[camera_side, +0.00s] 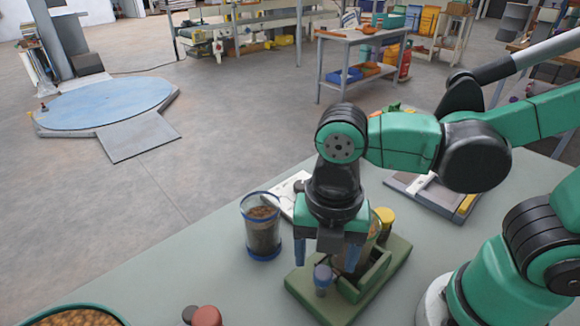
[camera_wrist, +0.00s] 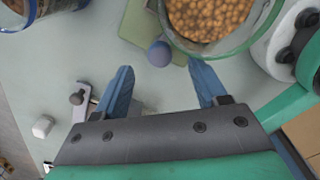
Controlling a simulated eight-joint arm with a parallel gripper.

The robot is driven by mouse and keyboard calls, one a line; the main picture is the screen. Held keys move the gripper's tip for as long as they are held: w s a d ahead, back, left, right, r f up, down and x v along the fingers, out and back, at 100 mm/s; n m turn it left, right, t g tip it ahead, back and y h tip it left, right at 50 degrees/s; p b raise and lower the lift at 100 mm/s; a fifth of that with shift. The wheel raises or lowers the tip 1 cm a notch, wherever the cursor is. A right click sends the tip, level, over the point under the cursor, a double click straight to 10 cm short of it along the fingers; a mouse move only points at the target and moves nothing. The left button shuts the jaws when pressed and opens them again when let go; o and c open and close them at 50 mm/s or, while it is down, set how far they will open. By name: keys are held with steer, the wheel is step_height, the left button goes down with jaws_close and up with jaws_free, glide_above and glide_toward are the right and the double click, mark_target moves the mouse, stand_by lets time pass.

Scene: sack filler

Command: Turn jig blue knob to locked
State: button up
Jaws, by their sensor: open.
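The jig (camera_side: 384,270) is a green block with raised walls on the table, partly hidden behind my gripper in the side view. The blue knob (camera_side: 322,274) sits at its near left part. The knob also shows as a round blue-grey top in the wrist view (camera_wrist: 159,53), with part of a green plate (camera_wrist: 138,22) beside it. My gripper (camera_side: 326,262) points down over the jig with its blue fingers apart and empty. In the wrist view the gripper (camera_wrist: 160,68) has the knob between the lines of its fingertips, slightly beyond them. I cannot tell any lock marking.
A clear jar of brown grain (camera_side: 262,232) stands left of the jig. A yellow-capped item (camera_side: 385,216) stands behind it. A green-rimmed bowl (camera_side: 75,317) and a red cap (camera_side: 206,316) are at the front. A flat tray (camera_side: 405,188) lies at the back right.

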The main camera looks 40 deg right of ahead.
mark_target(323, 272)
steer(key=shift+r, duration=1.25)
steer(key=m, duration=1.3)
steer(key=shift+f, duration=2.8)
